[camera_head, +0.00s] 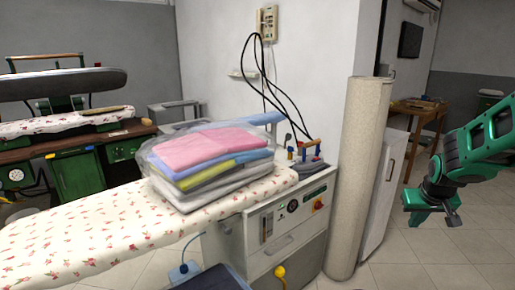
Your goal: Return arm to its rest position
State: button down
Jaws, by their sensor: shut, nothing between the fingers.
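My green arm reaches in from the right edge in the head view. My gripper (437,214) hangs at its end over the tiled floor, to the right of the tall pale column. It is shut and empty, and it touches nothing. A stack of folded clothes in clear plastic (212,160) lies on the flowered ironing board (95,236), well to the left of my gripper.
The pale column (357,180) and a white cabinet (390,190) stand between the ironing station (285,230) and my arm. A wooden table (418,108) is behind. A green pressing machine (80,175) stands at far left. The floor (440,262) below my gripper is clear.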

jog(key=s+a+r+m+g+y, duration=0.1)
jog(key=s+a+m+g, duration=0.1)
jog(key=s, duration=1.4)
jog(key=s+a+r+m+g+y, duration=0.1)
jog(key=s+a+m+g, duration=0.1)
jog(key=s, duration=1.4)
jog(key=shift+s+a+r+g+y, duration=0.2)
jog(key=shift+a+r+g+y, duration=0.3)
jog(key=shift+a, duration=0.65)
